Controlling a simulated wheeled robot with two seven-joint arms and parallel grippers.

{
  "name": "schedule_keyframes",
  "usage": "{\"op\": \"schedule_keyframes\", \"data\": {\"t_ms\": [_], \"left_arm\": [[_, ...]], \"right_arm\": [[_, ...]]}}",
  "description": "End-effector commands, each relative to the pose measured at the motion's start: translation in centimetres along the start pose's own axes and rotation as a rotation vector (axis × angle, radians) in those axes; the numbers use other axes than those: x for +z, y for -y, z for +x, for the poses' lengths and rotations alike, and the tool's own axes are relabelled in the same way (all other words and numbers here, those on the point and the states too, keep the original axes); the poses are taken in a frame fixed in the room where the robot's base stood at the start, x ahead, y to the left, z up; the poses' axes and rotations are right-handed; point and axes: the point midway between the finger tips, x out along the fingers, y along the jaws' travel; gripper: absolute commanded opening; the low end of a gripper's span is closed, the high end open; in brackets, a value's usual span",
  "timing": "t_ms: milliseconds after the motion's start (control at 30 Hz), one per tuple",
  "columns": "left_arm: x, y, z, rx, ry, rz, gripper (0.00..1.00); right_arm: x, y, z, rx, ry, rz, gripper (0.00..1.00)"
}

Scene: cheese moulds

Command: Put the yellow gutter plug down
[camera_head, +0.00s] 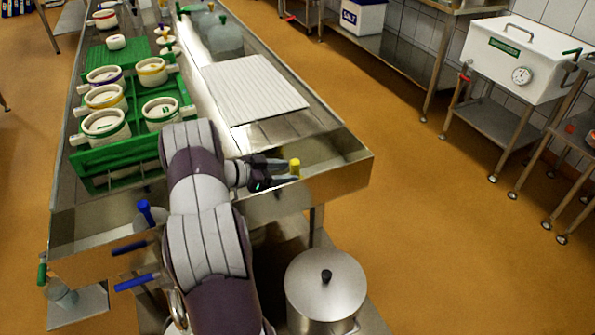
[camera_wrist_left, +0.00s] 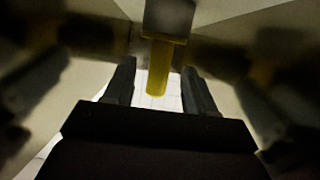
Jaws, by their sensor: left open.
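The yellow gutter plug (camera_head: 295,167) is a small upright cylinder near the front right corner of the steel table. My left gripper (camera_head: 286,171) is open, with its fingertips at the plug. In the left wrist view the plug (camera_wrist_left: 158,70) shows between the two dark fingers (camera_wrist_left: 160,85), with a visible gap to each finger. The plug's lower end and what it rests on are hard to make out. My right gripper is not in view.
The steel draining table (camera_head: 340,152) carries a white ribbed mat (camera_head: 255,88) and a green rack (camera_head: 105,160) with several white moulds. A blue plug (camera_head: 146,212) stands at the front left. A lidded steel pot (camera_head: 326,288) stands below the table's front edge.

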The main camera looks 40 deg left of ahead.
Motion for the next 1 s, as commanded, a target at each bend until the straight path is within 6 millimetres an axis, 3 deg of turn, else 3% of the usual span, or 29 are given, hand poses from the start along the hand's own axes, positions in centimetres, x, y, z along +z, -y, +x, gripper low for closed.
{"op": "schedule_keyframes", "data": {"t_ms": [100,300,1000], "left_arm": [[-0.1,0.1,-3.2,-0.004,-0.001,-0.001,0.56],[0.0,0.0,-6.4,0.0,-0.001,-0.001,0.56],[0.0,0.0,-6.8,0.001,-0.001,0.0,0.56]], "right_arm": [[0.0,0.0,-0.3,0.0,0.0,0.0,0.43],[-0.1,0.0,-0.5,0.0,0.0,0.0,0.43],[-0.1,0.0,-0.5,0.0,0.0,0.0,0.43]]}}
